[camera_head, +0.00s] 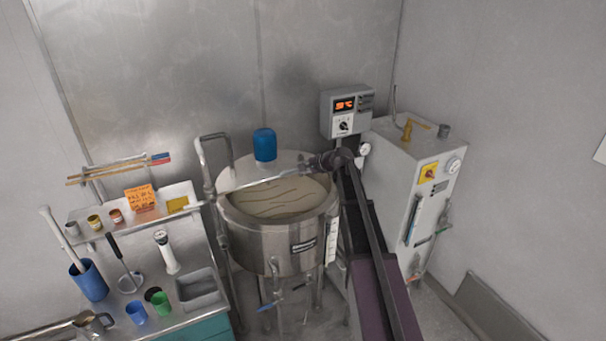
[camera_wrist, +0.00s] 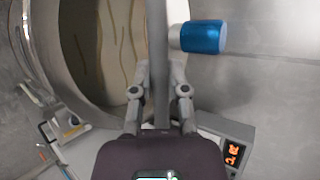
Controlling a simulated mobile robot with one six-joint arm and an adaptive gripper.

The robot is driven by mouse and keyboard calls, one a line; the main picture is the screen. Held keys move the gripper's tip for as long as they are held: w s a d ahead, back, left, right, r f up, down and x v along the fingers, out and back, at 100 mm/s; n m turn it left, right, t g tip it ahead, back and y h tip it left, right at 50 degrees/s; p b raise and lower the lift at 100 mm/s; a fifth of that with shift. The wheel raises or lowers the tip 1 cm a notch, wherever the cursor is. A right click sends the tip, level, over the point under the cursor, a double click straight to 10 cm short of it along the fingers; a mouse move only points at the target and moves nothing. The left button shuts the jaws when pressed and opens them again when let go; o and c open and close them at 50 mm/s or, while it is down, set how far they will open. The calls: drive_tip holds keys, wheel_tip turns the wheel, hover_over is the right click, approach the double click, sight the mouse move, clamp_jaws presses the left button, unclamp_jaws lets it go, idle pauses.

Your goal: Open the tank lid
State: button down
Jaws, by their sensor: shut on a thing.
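The steel tank (camera_head: 275,242) stands in the middle of the head view. Its front opening is uncovered, and a beige content with dark streaks (camera_head: 280,199) shows inside; the content also shows in the wrist view (camera_wrist: 105,45). The tank lid (camera_head: 250,184) shows as a thin grey strip across the middle of the top, seems raised nearly edge-on, and is a vertical strip in the wrist view (camera_wrist: 157,35). My gripper (camera_head: 302,171) reaches it from the right. Its fingers (camera_wrist: 160,75) are shut on the lid's edge, one on each side.
A blue motor (camera_head: 264,145) stands on the tank's fixed rear top, close behind the lid. A control box (camera_head: 345,111) and white cabinet (camera_head: 408,170) stand to the right. A bench (camera_head: 212,317) with cups and tools is at the left. A bent pipe (camera_head: 203,165) rises beside the tank.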

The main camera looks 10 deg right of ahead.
drive_tip(key=w+a+r+p, duration=0.3)
drive_tip(key=w+r+p, duration=0.7)
drive_tip(key=w, duration=0.5)
drive_tip(key=shift+w+a+r+p, duration=0.25)
drive_tip(key=shift+r+p, duration=0.15)
drive_tip(key=shift+r, duration=0.4)
drive_tip(key=c, duration=0.6)
unclamp_jaws()
drive_tip(key=shift+s, duration=0.1)
drive_tip(key=shift+c, duration=0.2)
